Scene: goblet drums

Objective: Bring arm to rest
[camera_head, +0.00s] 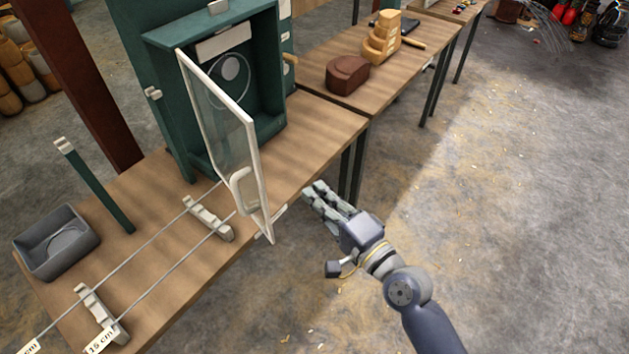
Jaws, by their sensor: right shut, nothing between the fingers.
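My right gripper (324,200) is shut and empty. It hangs over the floor just off the right edge of the wooden workbench (165,225), with its fingers pointing up and left. My right arm (410,295) comes in from the bottom right. The gripper is to the right of the open glass door (222,130) of a green cabinet (268,60) and looks apart from it. The door has a pale frame and a handle (241,190). My left gripper is not in view.
Two rods run across the bench through pale holders (208,218). A grey bin (58,244) sits at the bench's left end, near a green post (95,187). A second table (375,70) holds a brown block (347,75) and a wooden piece (385,38). The floor at right is open.

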